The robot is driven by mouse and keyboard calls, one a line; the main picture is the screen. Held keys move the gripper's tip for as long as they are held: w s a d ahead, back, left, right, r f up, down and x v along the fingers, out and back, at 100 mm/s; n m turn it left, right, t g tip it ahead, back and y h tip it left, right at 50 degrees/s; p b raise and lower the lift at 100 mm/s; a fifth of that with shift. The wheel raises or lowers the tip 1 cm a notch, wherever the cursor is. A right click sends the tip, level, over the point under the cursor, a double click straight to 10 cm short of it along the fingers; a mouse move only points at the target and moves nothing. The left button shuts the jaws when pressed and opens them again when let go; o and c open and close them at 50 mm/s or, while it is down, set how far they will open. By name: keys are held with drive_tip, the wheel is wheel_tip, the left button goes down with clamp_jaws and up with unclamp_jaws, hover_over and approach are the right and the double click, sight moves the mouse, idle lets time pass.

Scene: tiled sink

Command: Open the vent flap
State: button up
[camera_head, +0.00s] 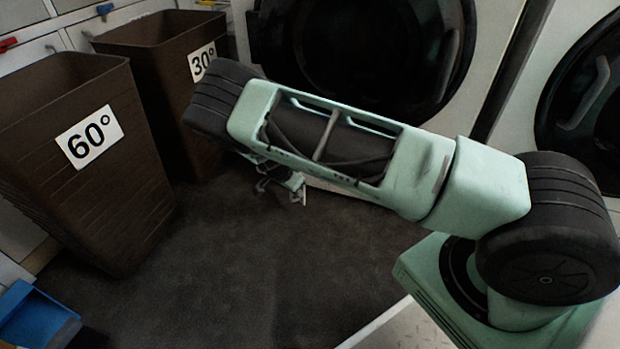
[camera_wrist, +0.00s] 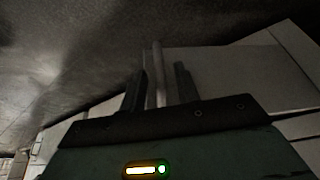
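My gripper (camera_head: 280,187) is low near the floor, in front of the foot of the middle washing machine, partly hidden behind my forearm. In the wrist view, my gripper's two dark fingers (camera_wrist: 160,92) are apart. A narrow pale upright strip (camera_wrist: 157,72) stands between them, with a gap showing on its right side. I cannot tell whether the fingers touch it. A pale flat panel (camera_wrist: 235,78) lies just right of the fingers. It may be the vent flap, but I cannot tell for sure. A small pale piece beside the gripper in the head view is too small to identify.
A brown basket marked 60° (camera_head: 75,175) and one marked 30° (camera_head: 155,75) stand at left. The middle washer's dark round door (camera_head: 350,45) is behind my arm. Another washer (camera_head: 595,95) is at right. A blue bin (camera_head: 35,318) is lower left. The dark floor (camera_head: 230,270) is clear.

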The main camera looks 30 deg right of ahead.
drive_tip(key=shift+w+d+n+t+b, duration=0.1)
drive_tip(key=shift+d+n+t+b, duration=0.15)
drive_tip(key=shift+d+n, duration=0.7)
drive_tip(key=shift+w+d+n+t+b, duration=0.1)
drive_tip(key=shift+d+n+t+b, duration=0.2)
drive_tip(key=shift+d, duration=1.25)
